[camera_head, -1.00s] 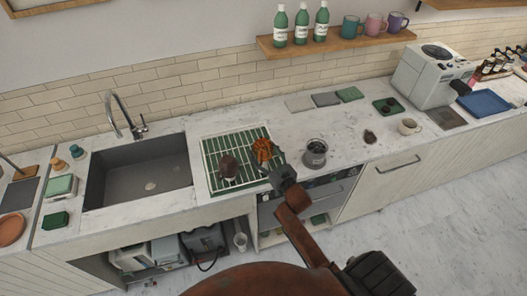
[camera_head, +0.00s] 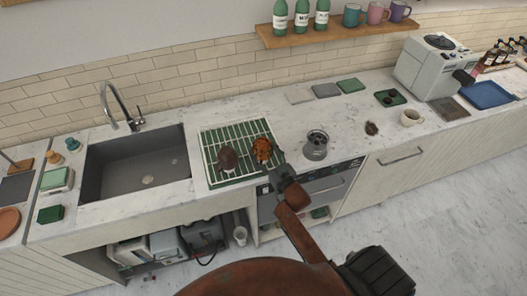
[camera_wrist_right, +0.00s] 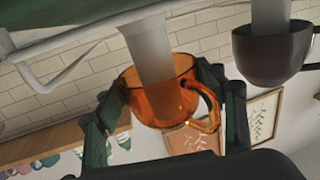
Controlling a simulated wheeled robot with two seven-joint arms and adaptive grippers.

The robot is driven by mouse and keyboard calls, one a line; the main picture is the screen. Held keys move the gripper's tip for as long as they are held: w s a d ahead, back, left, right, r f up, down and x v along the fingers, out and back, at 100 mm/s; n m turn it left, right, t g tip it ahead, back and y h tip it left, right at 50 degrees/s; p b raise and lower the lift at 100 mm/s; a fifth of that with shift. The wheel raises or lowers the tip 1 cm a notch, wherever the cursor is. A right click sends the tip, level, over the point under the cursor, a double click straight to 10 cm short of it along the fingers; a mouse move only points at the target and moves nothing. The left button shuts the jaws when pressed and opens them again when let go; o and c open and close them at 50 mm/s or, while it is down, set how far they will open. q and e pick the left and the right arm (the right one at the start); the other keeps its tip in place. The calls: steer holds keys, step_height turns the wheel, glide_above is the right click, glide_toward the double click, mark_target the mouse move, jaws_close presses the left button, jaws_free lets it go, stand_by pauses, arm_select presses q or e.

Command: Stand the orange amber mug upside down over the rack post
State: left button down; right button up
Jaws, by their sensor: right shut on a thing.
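The orange amber mug (camera_head: 262,150) is see-through and sits at the right side of the green rack (camera_head: 212,181). My right gripper (camera_head: 268,161) is shut on it. In the right wrist view, which shows the scene inverted, the mug (camera_wrist_right: 150,98) is between the fingers (camera_wrist_right: 168,108). Its mouth faces the rack. A pale rack post (camera_wrist_right: 150,50) runs into the mouth, with its end inside the mug. The handle (camera_wrist_right: 207,108) points right there. My left gripper is not in view.
A dark brown mug (camera_head: 228,158) stands upside down over a neighbouring post, close left of the orange mug. A grey container (camera_head: 316,145) stands right of the rack. The sink (camera_head: 140,165) lies left.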

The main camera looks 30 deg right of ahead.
steer(key=shift+f, duration=0.2)
stand_by(0.3)
steer(key=o, duration=1.3)
steer(key=shift+s+f, duration=0.1)
steer(key=s, duration=1.1)
steer(key=shift+s+a, duration=0.2)
steer(key=shift+s, duration=0.2)
